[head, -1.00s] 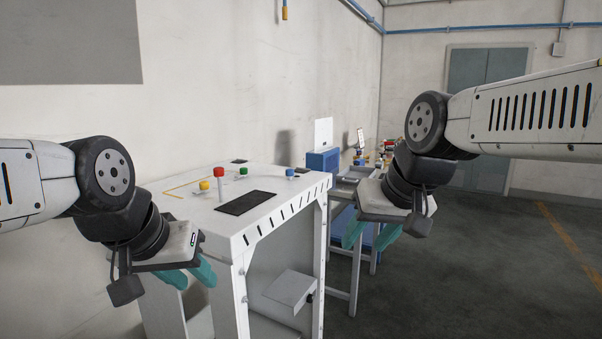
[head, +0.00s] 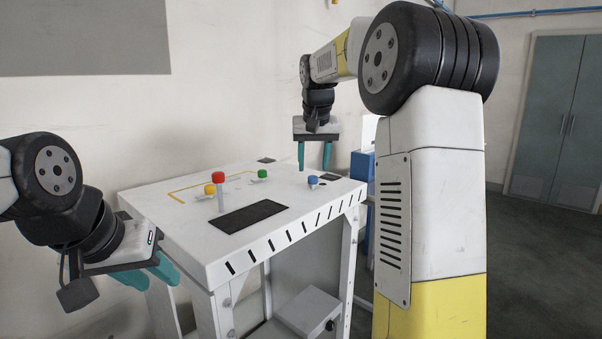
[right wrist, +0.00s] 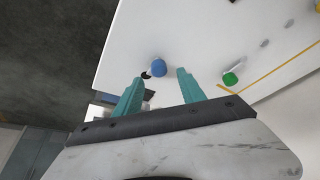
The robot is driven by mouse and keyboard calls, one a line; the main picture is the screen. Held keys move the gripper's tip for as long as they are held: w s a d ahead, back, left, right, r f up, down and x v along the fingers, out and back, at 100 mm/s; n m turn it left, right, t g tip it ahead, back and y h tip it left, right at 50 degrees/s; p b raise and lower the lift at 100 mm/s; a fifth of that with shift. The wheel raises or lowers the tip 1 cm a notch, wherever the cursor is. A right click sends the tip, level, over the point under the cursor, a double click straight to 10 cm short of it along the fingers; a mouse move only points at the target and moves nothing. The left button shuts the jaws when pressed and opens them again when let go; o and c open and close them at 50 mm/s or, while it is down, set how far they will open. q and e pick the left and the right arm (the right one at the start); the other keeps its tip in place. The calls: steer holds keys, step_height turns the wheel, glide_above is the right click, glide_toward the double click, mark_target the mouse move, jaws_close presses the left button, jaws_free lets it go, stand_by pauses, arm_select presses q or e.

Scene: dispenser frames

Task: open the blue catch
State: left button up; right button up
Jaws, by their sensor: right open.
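The blue catch (head: 313,181) is a small blue knob on the white dispenser top, near its right edge. It also shows in the right wrist view (right wrist: 159,68). My right gripper (head: 314,166) is open and points down above the blue catch, with its fingers apart. In the right wrist view the catch appears just beyond and between the fingertips (right wrist: 160,77), with nothing held. My left gripper (head: 156,284) is off the left front corner of the dispenser, fingers apart and empty.
The white dispenser top (head: 180,235) also carries a green knob (head: 262,173), a yellow knob (head: 210,189), a taller red knob (head: 218,177) and a dark flat panel (head: 248,216). A blue box (head: 361,165) stands behind at right. My right arm hides much of the right side.

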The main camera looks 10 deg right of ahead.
mark_target(313, 176)
steer(key=shift+x, duration=1.8)
jaws_close()
